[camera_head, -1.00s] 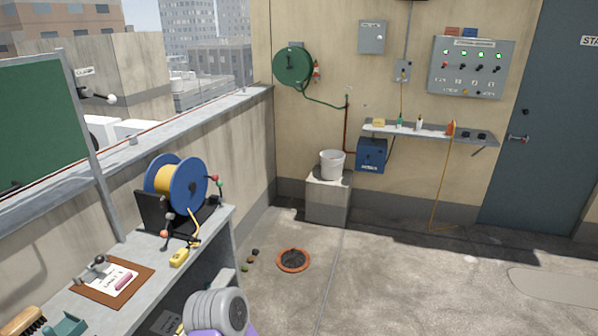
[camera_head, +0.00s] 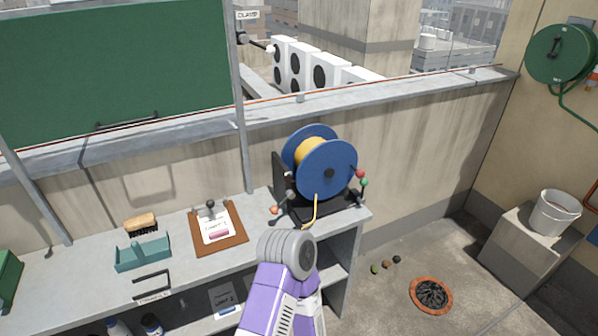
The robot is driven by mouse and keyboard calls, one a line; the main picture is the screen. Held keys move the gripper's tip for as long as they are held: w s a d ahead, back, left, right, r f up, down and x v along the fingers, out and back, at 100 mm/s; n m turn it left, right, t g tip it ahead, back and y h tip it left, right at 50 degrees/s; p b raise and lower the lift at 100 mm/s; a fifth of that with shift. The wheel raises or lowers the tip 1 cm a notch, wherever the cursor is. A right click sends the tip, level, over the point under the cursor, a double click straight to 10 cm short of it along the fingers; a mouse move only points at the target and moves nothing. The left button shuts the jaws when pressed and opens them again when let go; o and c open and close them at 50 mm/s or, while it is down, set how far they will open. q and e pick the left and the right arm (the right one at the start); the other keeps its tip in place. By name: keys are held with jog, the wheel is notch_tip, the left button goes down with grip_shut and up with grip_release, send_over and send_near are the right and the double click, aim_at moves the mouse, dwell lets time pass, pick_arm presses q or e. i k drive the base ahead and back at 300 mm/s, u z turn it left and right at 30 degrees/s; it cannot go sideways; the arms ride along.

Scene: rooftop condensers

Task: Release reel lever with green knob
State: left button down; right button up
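The cable reel (camera_head: 330,168) with blue flanges and yellow cable stands on its dark base on the grey workbench. The green knob (camera_head: 364,182) is on the reel's right side, just below a red knob (camera_head: 360,173). An orange-red knob (camera_head: 274,210) on a dark lever is at the reel's lower left. That link rises from the bottom, in front of the bench. I see neither gripper's fingers.
The workbench also holds a clipboard (camera_head: 218,229), a teal tray (camera_head: 142,252) and a brush (camera_head: 140,224). A green board (camera_head: 120,75) hangs behind the bench. Right of it are an orange-rimmed floor drain (camera_head: 431,294) and a white bucket (camera_head: 556,212) on a block.

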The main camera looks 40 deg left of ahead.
aim_at(364, 182)
jog(key=u, duration=0.5)
jog(key=i, duration=0.45)
jog(key=u, duration=0.4)
